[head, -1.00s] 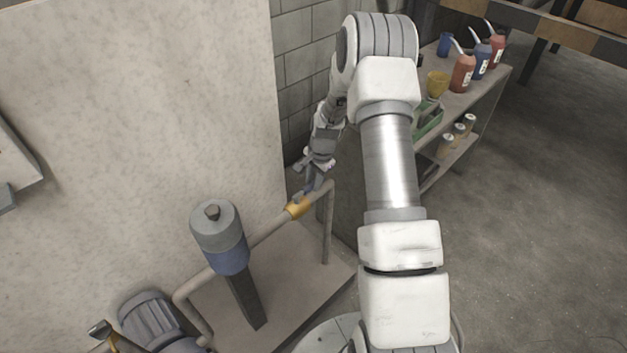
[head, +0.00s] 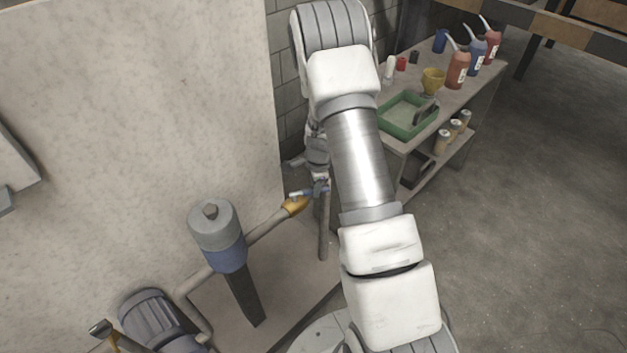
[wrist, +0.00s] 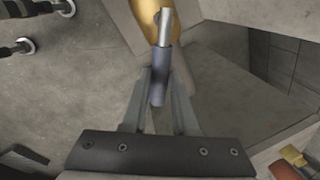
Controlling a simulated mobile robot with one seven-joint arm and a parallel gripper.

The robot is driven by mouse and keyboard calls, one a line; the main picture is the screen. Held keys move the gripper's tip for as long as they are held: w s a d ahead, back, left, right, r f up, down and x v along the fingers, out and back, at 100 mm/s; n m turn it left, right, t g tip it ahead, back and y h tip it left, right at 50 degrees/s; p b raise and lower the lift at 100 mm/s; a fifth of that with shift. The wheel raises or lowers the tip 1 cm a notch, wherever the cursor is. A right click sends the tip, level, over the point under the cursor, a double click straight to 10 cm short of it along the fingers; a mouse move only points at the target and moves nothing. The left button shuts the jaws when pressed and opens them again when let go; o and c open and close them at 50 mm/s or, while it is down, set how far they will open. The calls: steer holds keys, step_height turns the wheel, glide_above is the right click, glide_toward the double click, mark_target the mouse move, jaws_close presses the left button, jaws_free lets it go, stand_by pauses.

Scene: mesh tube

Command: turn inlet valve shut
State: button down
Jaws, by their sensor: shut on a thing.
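A yellow valve body (head: 295,205) sits on the grey pipe near its right end, beside the pale wall. In the wrist view the valve body (wrist: 152,20) is at the top, with a silver lever stem (wrist: 164,28) and a blue-grey handle sleeve (wrist: 159,75). My gripper (wrist: 158,100) is shut on this lever handle, one finger on each side of it. In the head view my gripper (head: 319,187) is just right of the valve, partly hidden by my arm. The lever appears to point right, away from the valve; its exact angle to the pipe is hard to tell.
A blue-grey filter housing (head: 218,237) stands left of the valve. A motor-like unit (head: 152,312) and another yellow fitting with a dark handle (head: 103,330) are at lower left. A workbench (head: 397,139) with a green tray (head: 402,122) and bottles stands right. The floor at right is clear.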

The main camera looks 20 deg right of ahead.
steer(key=s+a+m+g+h+p, duration=0.1)
steer(key=s+a+m+p, duration=0.3)
steer(key=m+p, duration=0.6)
steer(key=shift+s+a+m+h, duration=0.15)
steer(key=shift+s+m+h, duration=0.15)
steer(key=shift+m, duration=0.6)
steer(key=c, duration=0.7)
jaws_free()
steer(key=p+v, duration=0.1)
steer(key=v, duration=0.4)
steer(key=p+v, duration=0.1)
steer(key=v, duration=0.5)
steer(key=p+v, duration=0.1)
steer(key=v, duration=0.5)
steer(key=shift+w+a+r, duration=0.15)
steer(key=shift+w+r, duration=0.1)
steer(key=shift+r, duration=0.05)
